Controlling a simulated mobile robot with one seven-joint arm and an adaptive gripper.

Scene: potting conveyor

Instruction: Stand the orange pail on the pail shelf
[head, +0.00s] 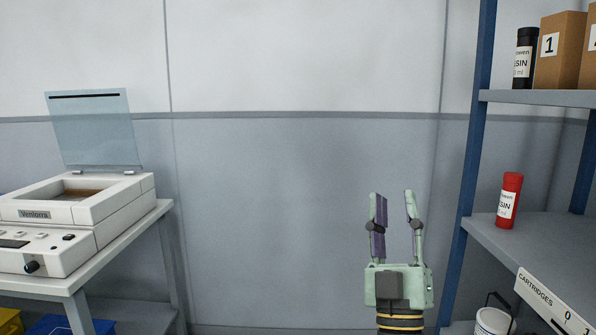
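My gripper (395,207) points upward in front of the wall, right of the middle of the head view. Its two fingers are apart with nothing between them. No orange pail is in view. A white pail (493,322) with a dark handle shows at the bottom right, on a low shelf (458,328) of the blue-posted rack, cut off by the picture's lower edge. I cannot tell whether this low shelf is the pail shelf, as no such label shows. My gripper is left of the rack and apart from it.
The rack's middle shelf (545,238), labelled CARTRIDGES, holds a red cartridge (509,200). Its upper shelf (535,98) holds a black cartridge (524,57) and brown boxes (560,50). A white machine (75,215) with a raised clear lid stands on a left bench (125,240). Yellow and blue bins sit below.

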